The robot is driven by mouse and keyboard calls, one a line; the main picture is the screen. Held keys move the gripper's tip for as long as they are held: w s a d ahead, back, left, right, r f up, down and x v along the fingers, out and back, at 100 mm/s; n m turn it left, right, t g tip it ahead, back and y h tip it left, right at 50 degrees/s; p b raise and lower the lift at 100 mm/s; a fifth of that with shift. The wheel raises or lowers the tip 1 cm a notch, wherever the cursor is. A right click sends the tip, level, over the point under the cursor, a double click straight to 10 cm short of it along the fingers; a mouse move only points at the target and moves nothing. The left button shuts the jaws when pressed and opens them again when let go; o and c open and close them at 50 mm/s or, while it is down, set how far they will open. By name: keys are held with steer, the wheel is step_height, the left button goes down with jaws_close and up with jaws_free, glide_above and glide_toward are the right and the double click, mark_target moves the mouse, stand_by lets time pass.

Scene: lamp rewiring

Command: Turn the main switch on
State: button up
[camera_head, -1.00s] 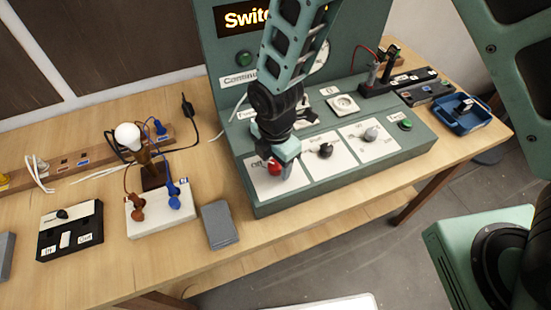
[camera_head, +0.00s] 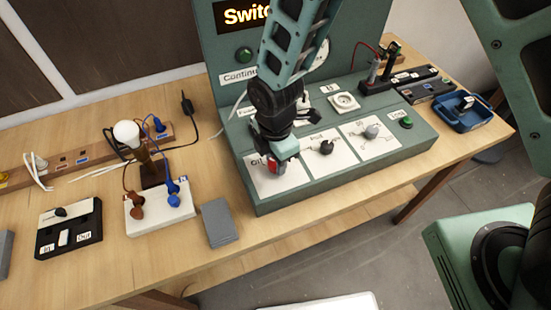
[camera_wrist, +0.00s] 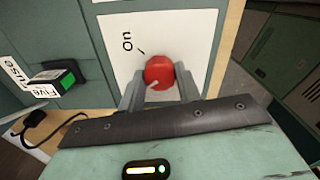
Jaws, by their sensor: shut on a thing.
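The main switch is a red round knob (camera_wrist: 158,71) on a white plate (camera_wrist: 187,28) of the green console. In the wrist view an "On" label and a short tick stand up and left of it. A pale mark shows on the knob's lower left side. My gripper (camera_wrist: 160,88) is shut on the knob, one finger on each side. In the head view my gripper (camera_head: 281,166) is over the front left plate (camera_head: 262,184) of the console and covers most of the red knob (camera_head: 278,170). The "Off" label there is partly hidden.
To the right on the console are a black knob (camera_head: 326,147), a grey knob (camera_head: 371,131) and a green button (camera_head: 406,122). A grey block (camera_head: 219,223) and a white socket box (camera_head: 160,212) with a lamp stand left. A black fuse with a green face (camera_wrist: 66,79) shows in the wrist view.

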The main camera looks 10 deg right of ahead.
steer(key=m+b, duration=0.1)
steer(key=m, duration=0.3)
steer(key=m+b, duration=0.1)
steer(key=m, duration=0.7)
steer(key=shift+r+m+b, duration=0.1)
steer(key=shift+m+b, duration=0.2)
steer(key=shift+m, duration=1.6)
steer(key=shift+w+m, duration=0.1)
steer(key=shift+m, duration=0.2)
steer(key=o, duration=1)
steer(key=shift+c, duration=0.2)
step_height(320, 180, up, 17)
steer(key=b, duration=0.3)
steer(key=shift+r, duration=0.15)
